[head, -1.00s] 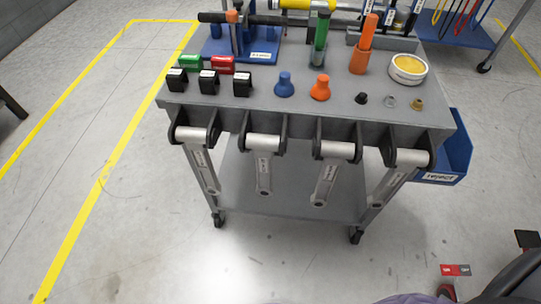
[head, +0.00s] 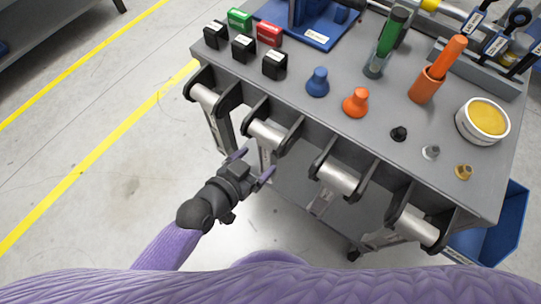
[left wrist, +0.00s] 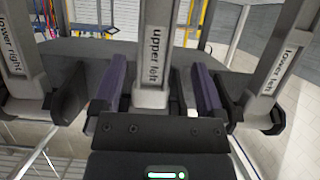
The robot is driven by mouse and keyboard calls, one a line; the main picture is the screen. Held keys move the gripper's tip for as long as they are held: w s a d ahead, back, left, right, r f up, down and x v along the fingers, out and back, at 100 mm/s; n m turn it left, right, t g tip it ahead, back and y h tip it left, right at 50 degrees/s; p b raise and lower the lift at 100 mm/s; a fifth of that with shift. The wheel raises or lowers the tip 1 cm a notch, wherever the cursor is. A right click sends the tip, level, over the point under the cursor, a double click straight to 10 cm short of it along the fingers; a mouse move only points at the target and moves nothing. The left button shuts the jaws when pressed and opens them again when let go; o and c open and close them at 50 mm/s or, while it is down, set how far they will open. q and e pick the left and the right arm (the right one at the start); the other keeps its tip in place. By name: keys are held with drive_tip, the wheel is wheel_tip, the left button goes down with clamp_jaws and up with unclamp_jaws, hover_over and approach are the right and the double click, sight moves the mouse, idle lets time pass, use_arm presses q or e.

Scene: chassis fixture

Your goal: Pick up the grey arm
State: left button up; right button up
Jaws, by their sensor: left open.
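Several grey arms hang from black brackets along the front edge of the cart. In the head view, my left gripper (head: 252,163) is at the second arm from the left (head: 266,147), its two purple fingers pointing toward it. In the left wrist view, the grey arm labelled "upper left" (left wrist: 155,60) stands between the open fingers (left wrist: 157,90), with a gap on each side. Arms labelled "lower right" (left wrist: 18,60) and "lower left" (left wrist: 283,60) flank it. My right gripper is not in view.
The grey cart top (head: 345,105) carries black, green and red blocks, a blue knob (head: 317,82), an orange knob (head: 356,102), small caps and a yellow-filled tin (head: 483,121). A blue bin (head: 505,225) hangs at the right. Floor left of the cart is clear.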

sight(264, 157)
use_arm(q)
drive_tip(key=b+x, duration=0.1)
drive_tip(key=x, duration=0.3)
drive_tip(key=shift+d+b, duration=0.3)
drive_tip(key=shift+b, duration=0.05)
drive_tip(key=shift+r, duration=0.1)
clamp_jaws()
